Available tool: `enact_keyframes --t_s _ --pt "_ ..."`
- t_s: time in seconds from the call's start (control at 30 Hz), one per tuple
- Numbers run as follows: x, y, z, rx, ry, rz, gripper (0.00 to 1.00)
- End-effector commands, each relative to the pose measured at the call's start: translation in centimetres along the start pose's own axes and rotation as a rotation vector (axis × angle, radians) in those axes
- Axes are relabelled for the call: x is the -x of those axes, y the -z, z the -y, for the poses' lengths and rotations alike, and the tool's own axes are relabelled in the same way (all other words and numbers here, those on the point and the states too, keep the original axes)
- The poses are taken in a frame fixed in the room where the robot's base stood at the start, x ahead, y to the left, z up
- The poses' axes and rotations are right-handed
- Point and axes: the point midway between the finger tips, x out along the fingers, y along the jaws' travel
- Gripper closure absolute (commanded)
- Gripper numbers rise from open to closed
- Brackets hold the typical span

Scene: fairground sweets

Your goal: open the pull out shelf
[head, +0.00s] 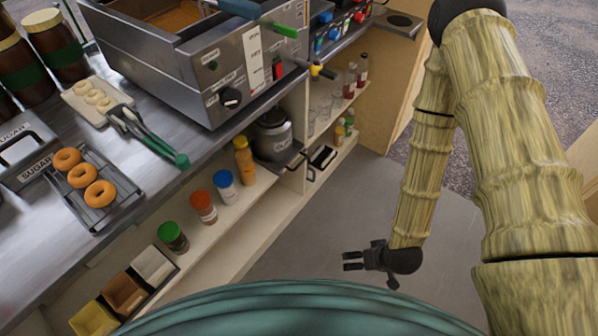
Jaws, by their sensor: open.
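Under the counter, a grey metal pot (274,135) stands on what looks like the pull out shelf (291,158), a thin dark plate with a dark bar-like handle (301,168) at its front. The plate sits within the cabinet; how far out it is, I cannot tell. My gripper (347,261) is open and empty, low over the grey floor, its fingers pointing left. It is apart from the handle, nearer the bottom of the picture.
Bottles with coloured caps (203,207) line the lower shelf. A fryer (215,70), tongs (150,135) and a doughnut tray (95,190) are on the counter (40,245). A wooden panel (385,110) stands behind. The floor (340,215) between cabinet and gripper is clear.

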Motion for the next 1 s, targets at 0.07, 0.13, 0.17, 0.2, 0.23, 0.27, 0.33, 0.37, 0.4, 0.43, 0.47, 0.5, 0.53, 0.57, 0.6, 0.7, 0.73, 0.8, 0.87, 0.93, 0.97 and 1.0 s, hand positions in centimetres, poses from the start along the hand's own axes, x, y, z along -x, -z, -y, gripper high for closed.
enact_keyframes --t_s 0.07,0.13,0.17,0.2,0.23,0.27,0.33,0.37,0.4,0.43,0.47,0.5,0.53,0.57,0.6,0.7,0.73,0.8,0.87,0.93,0.97,1.0 --pt "-3.4 2.0 0.0 0.029 0.033 -0.068 0.02" --pt "-5.0 4.0 0.2 0.055 0.063 -0.124 0.02" --pt "-5.7 4.8 0.4 0.066 0.075 -0.149 0.02" --pt "-6.5 5.9 0.5 0.081 0.092 -0.181 0.02" --pt "-7.1 6.7 0.6 0.092 0.104 -0.206 0.02" --pt "-7.7 7.5 0.8 0.104 0.117 -0.229 0.02" --pt "-8.9 9.4 1.1 0.131 0.146 -0.287 0.02" --pt "-9.4 10.2 1.2 0.143 0.159 -0.310 0.02" --pt "-10.0 11.2 1.4 0.159 0.175 -0.342 0.02" --pt "-10.4 11.9 1.5 0.170 0.187 -0.365 0.02" --pt "-10.9 12.7 1.7 0.183 0.200 -0.390 0.02" --pt "-11.4 13.7 1.8 0.198 0.216 -0.422 0.02" --pt "-11.8 14.4 2.0 0.210 0.228 -0.445 0.02" --pt "-12.1 15.1 2.1 0.222 0.241 -0.469 0.02" --pt "-12.6 16.1 2.3 0.238 0.257 -0.501 0.02" --pt "-13.5 18.4 2.8 0.279 0.298 -0.577 0.02" --pt "-13.7 19.0 3.0 0.293 0.312 -0.601 0.02" --pt "-14.2 20.5 3.3 0.322 0.340 -0.654 0.02" --pt "-14.6 21.7 3.6 0.347 0.365 -0.700 0.02" --pt "-14.9 23.1 4.0 0.378 0.395 -0.752 0.02" --pt "-15.0 23.6 4.1 0.391 0.407 -0.774 0.02" --pt "-15.1 24.3 4.3 0.409 0.424 -0.804 0.02"
